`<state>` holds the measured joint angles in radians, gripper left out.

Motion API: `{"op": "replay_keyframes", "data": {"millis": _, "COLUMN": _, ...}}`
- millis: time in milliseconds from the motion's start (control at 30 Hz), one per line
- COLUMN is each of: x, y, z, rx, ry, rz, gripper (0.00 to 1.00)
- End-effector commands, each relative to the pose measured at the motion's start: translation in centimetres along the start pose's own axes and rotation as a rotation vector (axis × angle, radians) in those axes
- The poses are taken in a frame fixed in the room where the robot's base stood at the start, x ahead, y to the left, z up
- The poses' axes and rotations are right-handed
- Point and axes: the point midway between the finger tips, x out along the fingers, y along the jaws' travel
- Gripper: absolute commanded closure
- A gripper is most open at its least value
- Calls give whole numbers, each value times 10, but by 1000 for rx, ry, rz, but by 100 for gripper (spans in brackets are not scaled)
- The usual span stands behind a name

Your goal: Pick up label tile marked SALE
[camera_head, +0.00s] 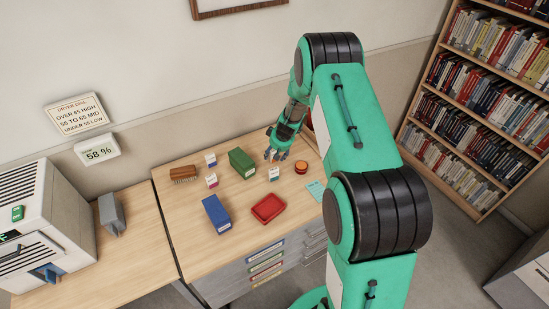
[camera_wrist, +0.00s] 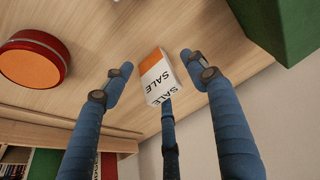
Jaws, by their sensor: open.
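The label tile marked SALE (camera_wrist: 158,80) is a small white block with an orange end, seen in the wrist view between my fingers. Its black lettering is readable on two faces. My gripper (camera_wrist: 156,72) is open around it, with clear gaps to the left and right fingers. The third finger's tip is close below the tile; I cannot tell if it touches. In the head view my gripper (camera_head: 276,154) is low over the back of the desk, right of the green box (camera_head: 242,163), and the SALE tile is mostly hidden by the fingers.
A red round tin with an orange top (camera_wrist: 32,60) lies left in the wrist view; the green box (camera_wrist: 278,28) is close on the right. Other small tiles (camera_head: 274,174), a red tray (camera_head: 268,208), a blue box (camera_head: 216,214) and a brush (camera_head: 184,174) are on the desk.

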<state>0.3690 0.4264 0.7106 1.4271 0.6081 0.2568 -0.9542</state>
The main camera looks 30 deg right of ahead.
Motion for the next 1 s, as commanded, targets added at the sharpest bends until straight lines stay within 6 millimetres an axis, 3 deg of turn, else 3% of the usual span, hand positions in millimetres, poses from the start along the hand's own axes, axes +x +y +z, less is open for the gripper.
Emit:
{"op": "replay_keyframes", "data": {"millis": 167, "x": 9, "y": 0, "z": -1, "rx": 0, "ry": 1, "rz": 1, "gripper": 42}}
{"op": "replay_keyframes", "data": {"millis": 700, "x": 9, "y": 0, "z": 0, "rx": 0, "ry": 1, "rz": 1, "gripper": 42}}
{"op": "replay_keyframes", "data": {"millis": 733, "x": 9, "y": 0, "z": 0, "rx": 0, "ry": 1, "rz": 1, "gripper": 44}}
{"op": "replay_keyframes", "data": {"millis": 1000, "x": 9, "y": 0, "z": 0, "rx": 0, "ry": 1, "rz": 1, "gripper": 95}}
